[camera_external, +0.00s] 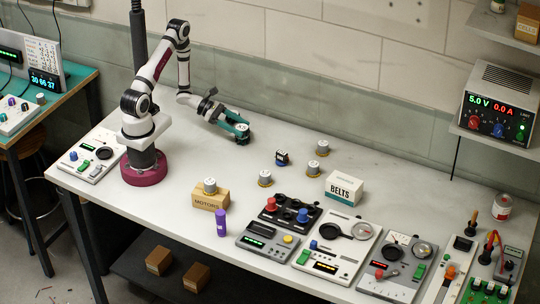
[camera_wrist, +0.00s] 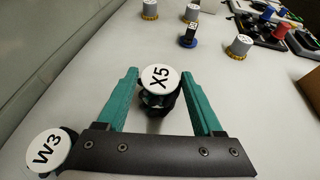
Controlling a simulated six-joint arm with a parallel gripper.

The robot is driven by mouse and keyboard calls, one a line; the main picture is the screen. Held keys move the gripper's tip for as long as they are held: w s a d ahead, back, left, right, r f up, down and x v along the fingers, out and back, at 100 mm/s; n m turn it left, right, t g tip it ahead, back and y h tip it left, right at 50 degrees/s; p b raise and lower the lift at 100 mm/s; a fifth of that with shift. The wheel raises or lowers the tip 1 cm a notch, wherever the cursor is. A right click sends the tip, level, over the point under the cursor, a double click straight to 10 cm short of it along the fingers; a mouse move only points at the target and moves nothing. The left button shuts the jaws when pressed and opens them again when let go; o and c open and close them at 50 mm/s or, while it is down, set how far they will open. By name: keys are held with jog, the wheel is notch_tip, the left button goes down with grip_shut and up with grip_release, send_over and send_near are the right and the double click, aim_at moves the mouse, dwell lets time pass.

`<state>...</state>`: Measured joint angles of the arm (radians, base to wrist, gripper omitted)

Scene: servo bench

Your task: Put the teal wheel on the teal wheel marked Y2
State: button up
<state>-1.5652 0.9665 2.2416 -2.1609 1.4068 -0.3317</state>
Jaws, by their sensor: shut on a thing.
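My gripper (camera_external: 240,134) is low over the back of the bench, with teal fingers. In the wrist view my gripper (camera_wrist: 160,85) is shut on a dark-bodied wheel with a white cap marked X5 (camera_wrist: 160,77); its body colour is hard to tell. A second white cap marked W3 (camera_wrist: 49,149) is at the lower left, partly hidden by my gripper's black bar. I cannot read a Y2 mark in either view.
Yellow-based wheels stand nearby, including two right of the blue one (camera_external: 313,168) (camera_external: 323,148) and one in front (camera_external: 265,178). Another tops the MOTORS box (camera_external: 210,200). The bench's back is clear.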

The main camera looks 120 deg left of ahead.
jog(key=shift+f, duration=0.1)
jog(key=o, duration=1.4)
jog(key=shift+c, duration=0.2)
jog(key=shift+r, duration=0.2)
jog(key=v, duration=1.2)
jog(key=shift+f, duration=0.1)
